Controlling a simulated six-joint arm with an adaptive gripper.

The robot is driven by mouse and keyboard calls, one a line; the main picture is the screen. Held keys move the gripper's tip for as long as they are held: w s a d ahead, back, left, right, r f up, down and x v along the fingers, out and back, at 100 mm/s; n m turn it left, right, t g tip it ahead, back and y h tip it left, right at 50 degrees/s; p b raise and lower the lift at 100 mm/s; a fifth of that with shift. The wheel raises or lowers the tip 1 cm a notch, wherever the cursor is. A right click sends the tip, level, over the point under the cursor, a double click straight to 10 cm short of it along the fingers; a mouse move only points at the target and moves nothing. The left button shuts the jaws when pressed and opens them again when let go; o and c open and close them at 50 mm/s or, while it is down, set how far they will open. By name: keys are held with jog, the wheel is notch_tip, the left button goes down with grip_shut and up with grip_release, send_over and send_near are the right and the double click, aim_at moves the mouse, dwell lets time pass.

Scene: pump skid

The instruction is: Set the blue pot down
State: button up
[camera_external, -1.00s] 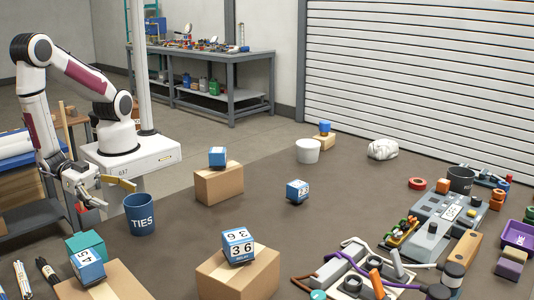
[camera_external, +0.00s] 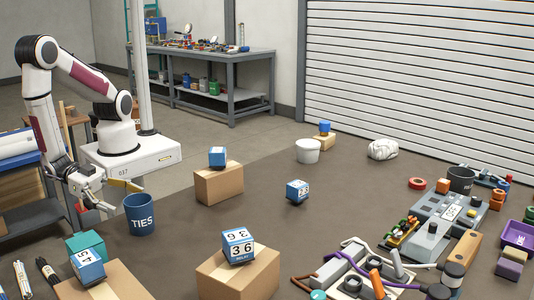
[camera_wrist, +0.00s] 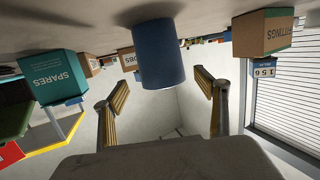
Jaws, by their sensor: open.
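The blue pot (camera_external: 140,215), marked TIES, stands upright on the brown table near its left edge. In the wrist view the picture is upside down, and the pot (camera_wrist: 158,58) hangs from the top centre with its open rim toward the middle. My gripper (camera_external: 114,196) is just left of the pot in the outside view. Its two yellow-padded fingers (camera_wrist: 161,86) are spread wide in the wrist view, with nothing between the pads. The pot appears beyond the fingertips. I see no contact.
A teal box (camera_external: 86,244) marked SPARES in the wrist view stands in front of the pot. Cardboard boxes bearing blue cubes stand nearby, one (camera_external: 219,184) to the right and another (camera_external: 240,273) at the front. Bare table lies right of the pot, between these boxes.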

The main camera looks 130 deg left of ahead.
aim_at(149, 212)
jog(key=shift+w+a+f, duration=0.35)
jog(key=shift+w+a, duration=0.05)
jog(key=shift+w, duration=0.25)
jog(key=shift+w+a+f, duration=0.3)
jog(key=shift+w+a, duration=0.1)
jog(key=shift+w, duration=0.25)
jog(key=shift+x, duration=0.95)
jog(key=shift+r, duration=0.1)
jog(key=c, duration=1.6)
jog(key=shift+r, duration=0.1)
jog(key=shift+c, duration=0.2)
notch_tip(149, 212, up, 10)
